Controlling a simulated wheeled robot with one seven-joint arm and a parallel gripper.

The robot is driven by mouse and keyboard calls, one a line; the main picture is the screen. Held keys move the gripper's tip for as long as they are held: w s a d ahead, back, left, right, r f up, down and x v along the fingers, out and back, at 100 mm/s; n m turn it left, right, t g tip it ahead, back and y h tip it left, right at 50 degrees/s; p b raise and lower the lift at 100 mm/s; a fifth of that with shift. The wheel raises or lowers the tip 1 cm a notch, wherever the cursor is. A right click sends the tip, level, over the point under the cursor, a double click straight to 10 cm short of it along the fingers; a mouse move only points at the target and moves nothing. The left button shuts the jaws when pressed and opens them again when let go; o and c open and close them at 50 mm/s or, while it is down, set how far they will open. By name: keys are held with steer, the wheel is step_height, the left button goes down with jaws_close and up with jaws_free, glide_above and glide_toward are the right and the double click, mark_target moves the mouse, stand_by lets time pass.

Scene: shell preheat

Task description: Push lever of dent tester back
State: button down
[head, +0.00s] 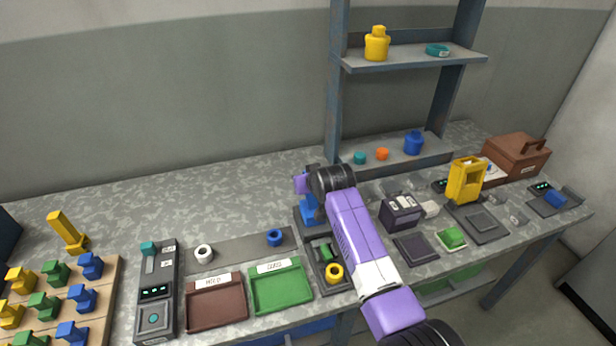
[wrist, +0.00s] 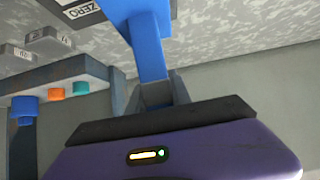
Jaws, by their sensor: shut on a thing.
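The dent tester (head: 319,276) stands near the middle of the bench, a dark grey body with a blue upper part (head: 309,213). A green piece (head: 327,251) and a yellow ring (head: 334,273) sit on its front part. My gripper (head: 301,184) is at the top of the blue part, with my purple arm reaching in from the right and hiding part of the tester. In the wrist view, my gripper (wrist: 160,92) is shut on the blue lever (wrist: 148,45). The lever's gripped end is hidden between the fingers.
A red-brown tray (head: 217,303) and a green tray (head: 281,288) lie left of the tester. A dark box device (head: 400,212) stands to the right, near my arm. A shelf unit (head: 338,95) rises behind. The bench at back left is clear.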

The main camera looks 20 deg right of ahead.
steer(key=shift+w+f+g, duration=0.3)
steer(key=shift+g, duration=0.3)
steer(key=c, duration=1.2)
jaws_free()
steer(key=shift+o, duration=0.2)
steer(key=shift+v, duration=3.85)
